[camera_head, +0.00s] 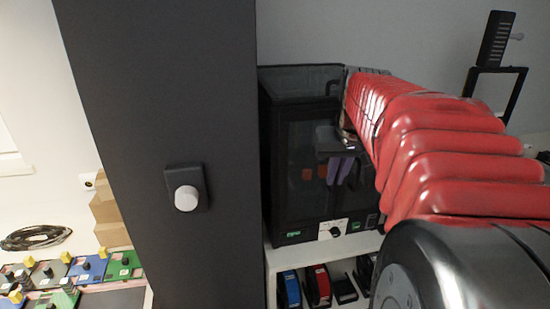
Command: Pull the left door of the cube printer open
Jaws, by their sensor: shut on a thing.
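The cube printer (292,160) is a black box with dark glazed front and a lit control strip (334,230) along its bottom. It stands behind a dark upright panel that hides its left side. The front looks closed, though the arm covers its right part. My red-sleeved arm comes in from the right and ends at the printer's front. My gripper (345,138) is there, dark and partly hidden by the sleeve. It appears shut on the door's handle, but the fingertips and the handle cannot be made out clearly. Orange and violet shapes show dimly behind or in the glass.
The tall dark grey panel (150,110) with a white knob (186,198) stands close in front, left of the printer.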

